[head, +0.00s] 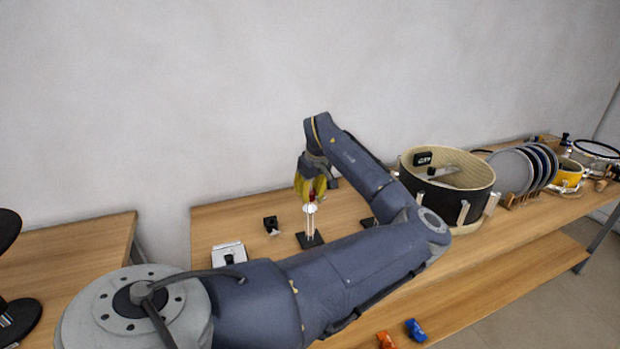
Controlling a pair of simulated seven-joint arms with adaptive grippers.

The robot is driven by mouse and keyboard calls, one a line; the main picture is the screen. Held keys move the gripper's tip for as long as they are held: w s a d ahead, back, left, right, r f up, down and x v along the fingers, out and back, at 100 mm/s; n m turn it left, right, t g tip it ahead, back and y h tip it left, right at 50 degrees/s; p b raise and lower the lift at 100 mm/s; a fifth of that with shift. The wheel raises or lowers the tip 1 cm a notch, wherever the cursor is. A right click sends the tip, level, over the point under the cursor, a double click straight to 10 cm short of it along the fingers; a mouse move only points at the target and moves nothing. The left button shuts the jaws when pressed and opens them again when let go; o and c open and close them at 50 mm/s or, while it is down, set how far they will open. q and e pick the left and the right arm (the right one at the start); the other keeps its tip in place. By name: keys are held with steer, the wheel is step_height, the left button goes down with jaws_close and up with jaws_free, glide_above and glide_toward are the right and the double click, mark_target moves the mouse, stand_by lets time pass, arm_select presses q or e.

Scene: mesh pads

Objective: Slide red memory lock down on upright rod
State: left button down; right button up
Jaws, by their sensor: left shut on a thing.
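The upright rod (309,226) is a thin pale post on a flat black base (310,241), standing on the wooden table. My left gripper (311,196), with yellow fingers, is at the top of the rod, pointing down. It is shut on the small red memory lock (312,197), which shows as a bit of red between the fingertips. The fingers hide most of the lock, and I cannot tell how far it sits around the rod. My right gripper is not in view.
A small black block (271,224) and a whitish plate-like item (229,254) lie left of the rod. A drum shell (448,188) stands to the right, with discs in a rack (513,172) beyond. Orange (386,340) and blue (415,330) pieces lie at the front.

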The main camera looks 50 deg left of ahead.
arm_select(q)
steer(key=shift+f, duration=1.45)
steer(key=shift+f, duration=0.25)
steer(key=c, duration=1)
jaws_free()
steer(key=shift+c, duration=0.2)
steer(key=v, duration=1.2)
